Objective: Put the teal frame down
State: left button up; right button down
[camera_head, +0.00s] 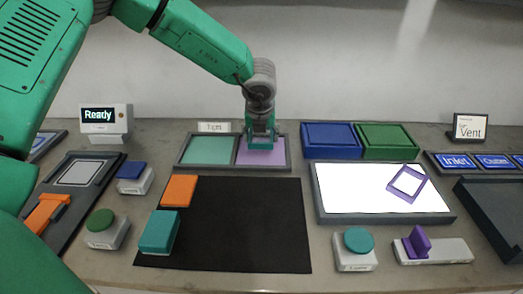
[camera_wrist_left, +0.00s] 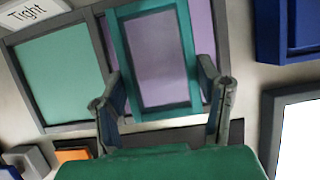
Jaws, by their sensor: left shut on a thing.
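The teal frame (camera_wrist_left: 166,112) is a rectangular ring between the two fingers of my left gripper (camera_wrist_left: 160,98) in the left wrist view. The gripper is shut on it. In the head view my left gripper (camera_head: 262,132) points down over the purple panel (camera_head: 263,157) of a grey two-part tray (camera_head: 206,168). The purple panel shows through the frame's opening in the wrist view. I cannot tell whether the frame touches the panel. The teal-green panel (camera_head: 209,150) beside it is bare. My right gripper is not in view.
A black mat (camera_head: 240,225) lies in front, with an orange block (camera_head: 179,190) and a teal block (camera_head: 159,231) at its left. A lit white panel (camera_head: 350,190) with a purple frame (camera_head: 392,189) is at right. Blue (camera_head: 330,139) and green (camera_head: 387,140) boxes stand behind it.

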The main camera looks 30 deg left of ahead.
aim_at(261, 154)
pick_arm(q)
notch_tip(261, 154, down, 4)
jog(key=shift+f, duration=0.25)
jog(key=o, duration=1.2)
jog(key=shift+c, duration=0.2)
jog(key=shift+r, duration=0.15)
jog(key=v, duration=1.2)
jog(key=shift+p, duration=0.35)
